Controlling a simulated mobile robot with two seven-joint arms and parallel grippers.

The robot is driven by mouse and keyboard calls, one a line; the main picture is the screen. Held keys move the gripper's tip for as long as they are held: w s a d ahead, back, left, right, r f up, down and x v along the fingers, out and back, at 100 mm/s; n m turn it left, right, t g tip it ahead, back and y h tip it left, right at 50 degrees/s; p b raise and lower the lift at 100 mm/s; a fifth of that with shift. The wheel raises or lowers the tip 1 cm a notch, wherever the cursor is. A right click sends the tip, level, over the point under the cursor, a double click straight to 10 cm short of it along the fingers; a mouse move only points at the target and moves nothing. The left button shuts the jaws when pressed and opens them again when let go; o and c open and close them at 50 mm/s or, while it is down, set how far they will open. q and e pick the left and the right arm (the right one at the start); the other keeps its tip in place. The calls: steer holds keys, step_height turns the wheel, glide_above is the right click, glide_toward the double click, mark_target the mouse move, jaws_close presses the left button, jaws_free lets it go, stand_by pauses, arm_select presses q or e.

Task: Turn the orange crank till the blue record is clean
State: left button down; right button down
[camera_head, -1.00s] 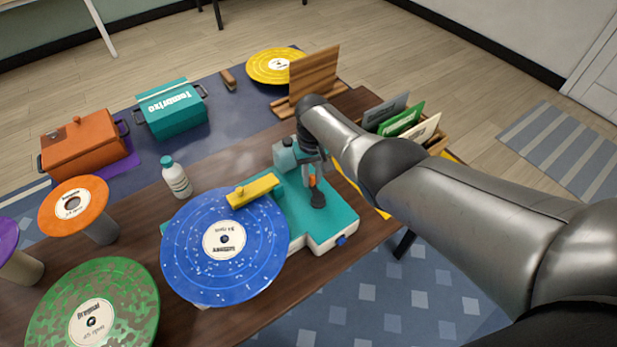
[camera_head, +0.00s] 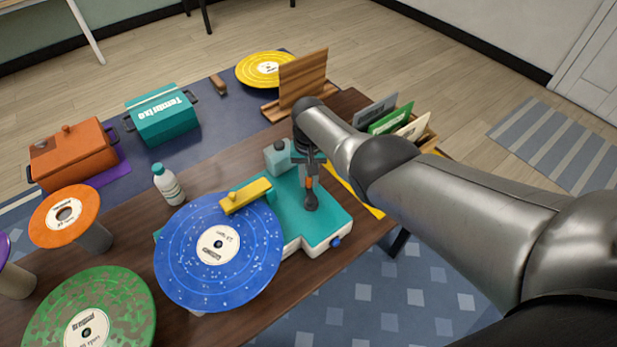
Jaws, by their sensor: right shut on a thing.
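The blue record (camera_head: 190,262) lies on the teal record-cleaning machine (camera_head: 322,222), with white specks scattered over its surface. A yellow arm (camera_head: 245,196) reaches over the record's upper edge. My right gripper (camera_head: 310,178) points down over the back right of the machine. It is shut on the orange crank (camera_head: 309,183), of which only a small part shows between the dark fingers. My left gripper is not in view.
A white bottle (camera_head: 168,185) stands behind the record. A green record (camera_head: 120,300) and an orange record (camera_head: 65,212) are at the left. Orange (camera_head: 72,155) and teal (camera_head: 163,115) boxes, a yellow record (camera_head: 250,70), a wooden stand (camera_head: 303,80) and a sleeve rack (camera_head: 425,142) are farther back.

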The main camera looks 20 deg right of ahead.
steer(key=shift+w+d+r, duration=0.1)
steer(key=c, duration=0.8)
jaws_free()
steer(key=shift+o, duration=0.2)
steer(key=shift+r+p, duration=0.6)
step_height(320, 180, up, 7)
steer(key=p, duration=0.4)
steer(key=shift+f+p, duration=0.1)
steer(key=shift+p, duration=0.25)
step_height(320, 180, up, 7)
steer(key=p, duration=0.2)
